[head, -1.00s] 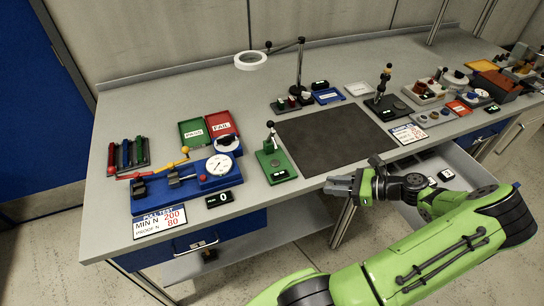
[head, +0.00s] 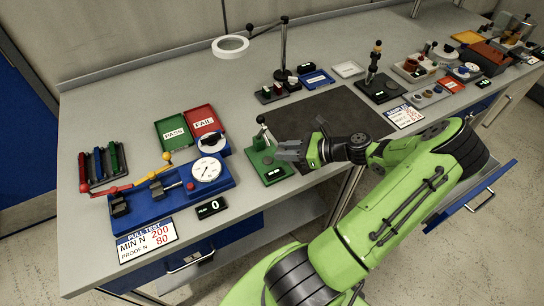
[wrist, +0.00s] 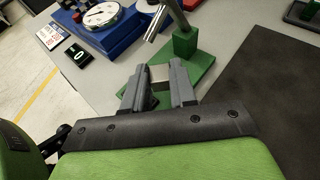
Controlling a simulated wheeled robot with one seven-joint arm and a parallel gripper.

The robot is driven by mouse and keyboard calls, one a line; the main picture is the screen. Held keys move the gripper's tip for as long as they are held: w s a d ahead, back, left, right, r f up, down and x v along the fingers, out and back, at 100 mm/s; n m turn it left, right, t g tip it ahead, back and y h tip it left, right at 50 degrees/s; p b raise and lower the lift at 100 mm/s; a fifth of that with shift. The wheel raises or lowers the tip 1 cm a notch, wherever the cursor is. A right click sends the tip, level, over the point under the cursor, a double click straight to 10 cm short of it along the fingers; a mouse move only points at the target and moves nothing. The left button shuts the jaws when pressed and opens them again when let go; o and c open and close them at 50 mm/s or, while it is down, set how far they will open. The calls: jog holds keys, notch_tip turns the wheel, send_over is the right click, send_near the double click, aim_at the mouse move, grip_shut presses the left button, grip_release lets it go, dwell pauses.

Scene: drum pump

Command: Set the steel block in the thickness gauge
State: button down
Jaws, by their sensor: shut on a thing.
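The thickness gauge (head: 270,167) is a green stand with an upright post and a ball-topped lever, near the front edge of the bench. It also shows in the wrist view (wrist: 184,44), just ahead of my fingers. My gripper (head: 284,150) is at the right side of the gauge, its fingers pointing left at the post. In the wrist view my gripper (wrist: 159,82) is shut on the steel block (wrist: 160,73), a small pale grey piece between the fingertips. The block is hidden in the head view. I cannot tell whether it touches the gauge.
A blue pull tester (head: 170,190) with a dial stands left of the gauge, with a small display (head: 211,208) in front. Green and red trays (head: 203,121) lie behind. A dark mat (head: 320,112) is right of the gauge. An open drawer (head: 480,200) juts out at right.

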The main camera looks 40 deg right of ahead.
aim_at(273, 162)
jog(key=w, duration=0.1)
jog(key=w+a, duration=0.1)
jog(key=shift+w+a, duration=0.3)
jog(key=shift+w, duration=0.05)
jog(key=shift+w+a+f, duration=0.1)
jog(key=shift+w+a, duration=0.2)
jog(key=shift+w, duration=0.2)
notch_tip(273, 162, down, 3)
jog(key=shift+s+d+f+b, duration=0.1)
jog(key=shift+d+f+b, duration=0.05)
jog(key=shift+b, duration=0.7)
jog(key=shift+f, duration=0.15)
jog(key=c, duration=0.9)
grip_release()
